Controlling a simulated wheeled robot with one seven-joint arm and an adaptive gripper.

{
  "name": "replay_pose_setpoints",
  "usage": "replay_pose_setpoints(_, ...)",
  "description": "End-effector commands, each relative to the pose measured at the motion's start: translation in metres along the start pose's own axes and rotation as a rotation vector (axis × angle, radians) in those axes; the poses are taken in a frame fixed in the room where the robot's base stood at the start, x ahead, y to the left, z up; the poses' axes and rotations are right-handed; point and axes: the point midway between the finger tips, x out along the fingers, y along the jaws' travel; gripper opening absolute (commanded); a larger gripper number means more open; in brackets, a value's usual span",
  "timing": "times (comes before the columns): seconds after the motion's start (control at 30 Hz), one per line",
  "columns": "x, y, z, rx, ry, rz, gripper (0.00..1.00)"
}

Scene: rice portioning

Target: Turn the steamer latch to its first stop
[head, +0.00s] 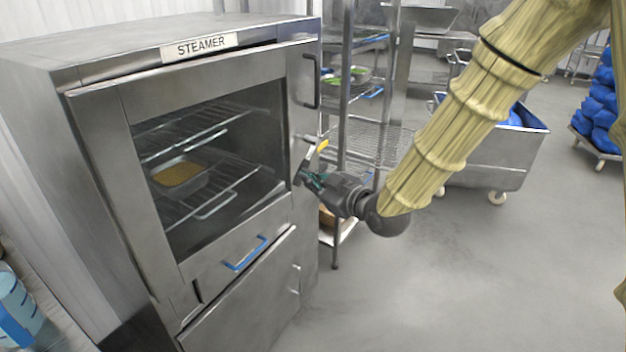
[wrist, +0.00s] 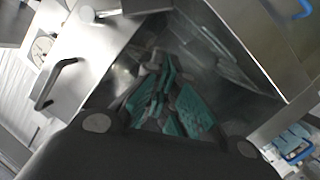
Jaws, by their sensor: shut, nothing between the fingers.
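The steamer (head: 95,75) stands at the left with its glass door closed. A pan of rice (head: 180,176) shows on a rack inside. What looks like the latch (head: 312,152), a metal lever with a yellow tip, sits at the door's right edge. My gripper (head: 307,180) is just below the lever, its fingers close to the door edge. I cannot tell whether they touch the lever. In the wrist view my teal-padded fingers (wrist: 165,100) are shut and empty, near the steel front. The latch cannot be made out clearly there.
A black handle (head: 308,82) is above the latch, and a blue handle (head: 246,252) is below the window. A wire rack (head: 375,138) stands close behind my gripper. A steel cart (head: 500,160) is at the back right. The floor (head: 450,270) in front is clear.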

Motion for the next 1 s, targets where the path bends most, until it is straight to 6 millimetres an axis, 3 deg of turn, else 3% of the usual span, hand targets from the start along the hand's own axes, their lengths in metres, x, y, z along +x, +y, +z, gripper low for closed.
replay_pose_setpoints(0.53,0.019,0.010,0.045,1.149,-0.014,0.017,0.00)
replay_pose_setpoints(1.0,0.021,0.038,0.092,2.118,0.012,0.074,0.00)
